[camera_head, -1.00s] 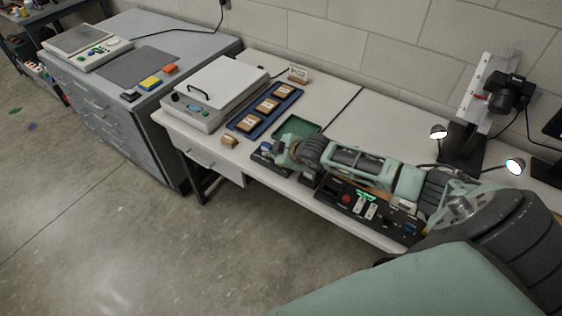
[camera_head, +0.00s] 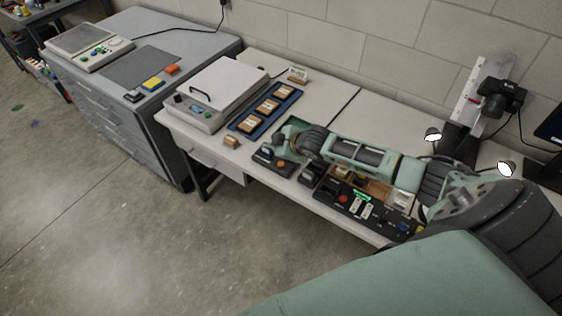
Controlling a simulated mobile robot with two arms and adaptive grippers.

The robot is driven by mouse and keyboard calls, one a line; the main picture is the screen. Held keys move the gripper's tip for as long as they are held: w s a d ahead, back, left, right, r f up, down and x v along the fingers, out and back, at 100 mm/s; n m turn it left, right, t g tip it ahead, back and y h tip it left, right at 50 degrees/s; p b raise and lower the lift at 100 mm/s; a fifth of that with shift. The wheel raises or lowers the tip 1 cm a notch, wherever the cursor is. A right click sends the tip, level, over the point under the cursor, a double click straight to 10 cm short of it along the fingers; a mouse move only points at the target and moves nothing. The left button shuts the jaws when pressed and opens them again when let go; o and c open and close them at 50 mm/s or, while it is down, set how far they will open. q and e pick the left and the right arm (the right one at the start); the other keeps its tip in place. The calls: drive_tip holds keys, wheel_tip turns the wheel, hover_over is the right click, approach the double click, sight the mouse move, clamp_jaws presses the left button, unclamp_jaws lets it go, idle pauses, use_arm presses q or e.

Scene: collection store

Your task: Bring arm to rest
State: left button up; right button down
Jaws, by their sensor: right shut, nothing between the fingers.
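My right arm comes in from the right, low over the white workbench (camera_head: 330,92). Its wrist end, with my right gripper (camera_head: 287,144), is above the bench behind a small dark device with an orange button (camera_head: 281,164). The gripper is shut and holds nothing; its fingers are small and partly hidden by the wrist. My left gripper is not in view.
A blue tray of small framed pieces (camera_head: 278,105) and a white-lidded machine (camera_head: 222,85) stand left of the gripper. A black control panel (camera_head: 345,199) lies in front of the forearm. A camera stand with lamps (camera_head: 480,100) is at the right. Floor is clear front left.

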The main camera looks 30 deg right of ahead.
idle(0.6)
drive_tip(key=s+a+f+m+g+y, duration=0.2)
drive_tip(key=s+a+f+g, duration=0.1)
drive_tip(key=s+a, duration=1.3)
drive_tip(key=s+r+m+g+h, duration=0.1)
drive_tip(key=s+r+m, duration=0.2)
drive_tip(key=s, duration=0.6)
drive_tip(key=s+r+m+g+h, duration=0.1)
drive_tip(key=s+r+m, duration=0.25)
drive_tip(key=s, duration=0.55)
wheel_tip(320, 180, down, 32)
drive_tip(key=s+r+g+b, duration=0.1)
drive_tip(key=s+g+b, duration=0.1)
drive_tip(key=s+b, duration=0.15)
drive_tip(key=s+d+f+b, duration=0.2)
drive_tip(key=s+f, duration=0.5)
drive_tip(key=f, duration=0.2)
drive_tip(key=s+d+f+n+g+b, duration=0.1)
drive_tip(key=s+f, duration=0.7)
drive_tip(key=f, duration=0.1)
drive_tip(key=shift+s+d+f+h+b, duration=0.2)
drive_tip(key=shift+d+h+b, duration=0.1)
drive_tip(key=shift+d+b, duration=0.1)
